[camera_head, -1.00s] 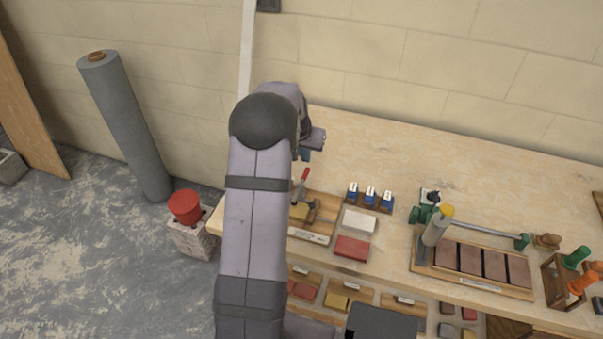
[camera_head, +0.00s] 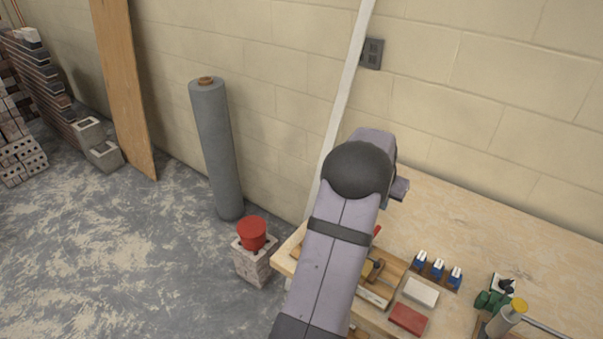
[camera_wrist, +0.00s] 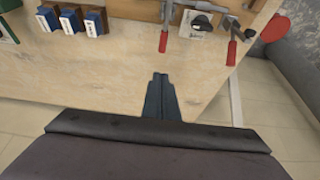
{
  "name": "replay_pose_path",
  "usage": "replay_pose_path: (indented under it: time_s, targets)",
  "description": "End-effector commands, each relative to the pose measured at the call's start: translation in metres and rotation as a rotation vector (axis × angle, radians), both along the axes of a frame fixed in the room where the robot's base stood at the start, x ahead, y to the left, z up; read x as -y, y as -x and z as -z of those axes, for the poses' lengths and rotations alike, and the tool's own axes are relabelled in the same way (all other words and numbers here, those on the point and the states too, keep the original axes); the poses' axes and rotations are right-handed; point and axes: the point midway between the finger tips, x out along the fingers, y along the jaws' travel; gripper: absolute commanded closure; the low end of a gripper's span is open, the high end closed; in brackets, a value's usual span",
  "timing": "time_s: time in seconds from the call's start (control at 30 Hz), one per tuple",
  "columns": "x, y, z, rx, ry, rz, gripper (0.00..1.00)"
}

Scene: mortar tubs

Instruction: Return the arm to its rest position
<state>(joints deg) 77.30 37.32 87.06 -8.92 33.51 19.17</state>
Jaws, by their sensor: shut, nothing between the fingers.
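My gripper (camera_wrist: 160,95) shows in the wrist view with its two dark fingers together and nothing between them. It is above the pale wooden bench (camera_wrist: 110,70), over a bare part of the top. In the head view my arm reaches over the left end of the bench (camera_head: 480,225). There the gripper's fingers are hidden behind my own arm.
On the bench are blue-and-white boxes (camera_head: 437,268), a white block (camera_head: 421,292), a red block (camera_head: 408,319) and red-handled tools (camera_wrist: 163,42). A red tub (camera_head: 252,233) stands on bricks left of the bench. A grey roll (camera_head: 217,150) leans by the wall.

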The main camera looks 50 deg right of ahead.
Motion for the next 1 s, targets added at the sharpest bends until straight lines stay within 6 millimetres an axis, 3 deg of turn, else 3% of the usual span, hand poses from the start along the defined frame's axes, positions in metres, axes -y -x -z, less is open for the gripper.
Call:
replay_pose_path:
  time_s: [0.2,0.27,0.4,0.53,0.73,0.9,1.0]
  targets:
    - [-0.004,0.001,0.002,-0.037,-0.019,-0.081,1.00]
    - [-0.021,0.003,0.016,-0.054,-0.072,-0.120,1.00]
    - [-0.079,0.013,0.057,-0.080,-0.225,-0.170,1.00]
    - [-0.146,0.024,0.080,-0.093,-0.370,-0.209,1.00]
    - [-0.248,0.003,0.079,-0.121,-0.516,-0.347,1.00]
    - [-0.340,-0.029,0.064,-0.179,-0.577,-0.552,1.00]
    - [-0.385,-0.041,0.054,-0.217,-0.582,-0.678,1.00]
